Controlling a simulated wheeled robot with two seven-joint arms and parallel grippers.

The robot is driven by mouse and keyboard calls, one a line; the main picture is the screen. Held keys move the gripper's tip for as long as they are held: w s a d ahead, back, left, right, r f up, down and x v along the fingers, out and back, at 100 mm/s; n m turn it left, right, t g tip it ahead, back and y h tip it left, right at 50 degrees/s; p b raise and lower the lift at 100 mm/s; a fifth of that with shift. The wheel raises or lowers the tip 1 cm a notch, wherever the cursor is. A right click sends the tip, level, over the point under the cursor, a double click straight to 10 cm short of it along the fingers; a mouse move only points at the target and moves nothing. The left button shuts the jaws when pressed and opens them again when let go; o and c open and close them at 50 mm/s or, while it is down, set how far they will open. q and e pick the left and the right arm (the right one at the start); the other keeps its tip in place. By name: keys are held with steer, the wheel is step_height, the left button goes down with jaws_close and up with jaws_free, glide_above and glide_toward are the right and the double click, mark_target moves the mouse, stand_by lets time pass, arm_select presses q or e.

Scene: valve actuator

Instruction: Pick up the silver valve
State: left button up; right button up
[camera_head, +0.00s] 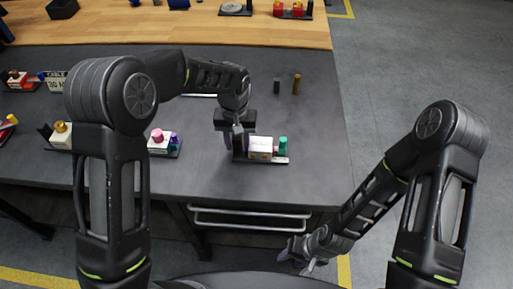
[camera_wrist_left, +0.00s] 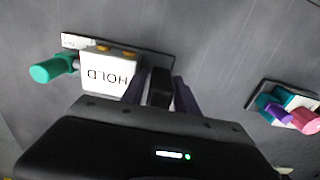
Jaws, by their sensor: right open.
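No part is clearly recognisable as a silver valve. A white box marked HOLD (camera_wrist_left: 108,73) sits on a dark base plate with a green knob (camera_wrist_left: 52,68) at one end; in the head view the box (camera_head: 261,146) is near the table's front edge. My left gripper (camera_head: 237,140) is low at the left end of this plate. In the left wrist view its fingers (camera_wrist_left: 160,95) stand on both sides of a black upright part (camera_wrist_left: 160,86) beside the box; contact cannot be told. My right gripper (camera_head: 303,262) is open and empty, off the table's front edge.
A unit with pink and purple knobs (camera_head: 160,139) stands to the left, and one with a gold knob (camera_head: 61,133) further left. The grey table (camera_head: 320,130) is clear on the right.

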arm_select(q)
jaws_close()
stand_by(1.4)
